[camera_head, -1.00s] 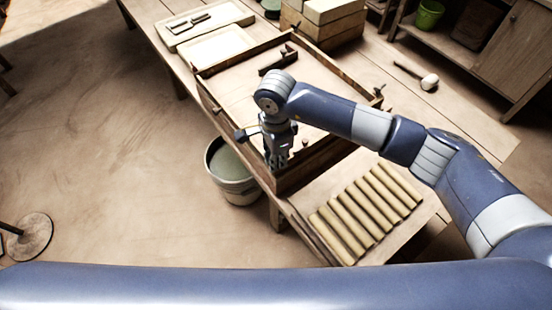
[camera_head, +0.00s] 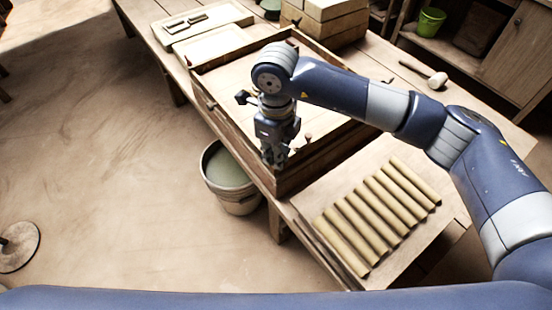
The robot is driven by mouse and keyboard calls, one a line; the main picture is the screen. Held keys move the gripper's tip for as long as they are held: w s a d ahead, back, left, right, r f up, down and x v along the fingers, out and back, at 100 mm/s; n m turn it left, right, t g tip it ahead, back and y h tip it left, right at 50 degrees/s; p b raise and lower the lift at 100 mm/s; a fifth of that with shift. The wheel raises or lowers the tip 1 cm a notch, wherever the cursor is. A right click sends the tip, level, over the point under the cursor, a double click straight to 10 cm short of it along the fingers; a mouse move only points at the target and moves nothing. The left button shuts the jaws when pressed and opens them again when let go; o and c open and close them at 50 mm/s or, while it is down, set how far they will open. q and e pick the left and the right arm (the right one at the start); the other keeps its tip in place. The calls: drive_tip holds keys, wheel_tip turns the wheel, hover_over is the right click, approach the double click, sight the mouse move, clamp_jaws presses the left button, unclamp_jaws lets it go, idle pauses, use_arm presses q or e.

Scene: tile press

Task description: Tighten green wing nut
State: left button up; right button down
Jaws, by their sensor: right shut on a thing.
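A wooden press frame (camera_head: 318,162) with raised walls lies on the long bench. My right gripper (camera_head: 273,160) points down at the frame's near corner. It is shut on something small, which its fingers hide. I cannot make out a green wing nut anywhere, and whether it is the thing held cannot be seen. A small brown peg (camera_head: 308,137) stands just right of the gripper. My left gripper is not in view.
A row of several tan rolls (camera_head: 375,215) lies on the bench's near end. A bucket (camera_head: 231,181) stands on the floor beside the bench. A mallet (camera_head: 436,80) lies at the right. Stacked wooden blocks (camera_head: 325,22) and a green pot (camera_head: 430,21) are farther back.

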drive_tip(key=m+b, duration=0.2)
drive_tip(key=m, duration=0.1)
drive_tip(key=shift+f+m, duration=0.1)
drive_tip(key=shift+m, duration=0.3)
drive_tip(key=shift+m+b, duration=0.5)
drive_tip(key=shift+b, duration=0.05)
drive_tip(key=c, duration=1.6)
unclamp_jaws()
drive_tip(key=shift+o, duration=0.2)
wheel_tip(320, 180, up, 12)
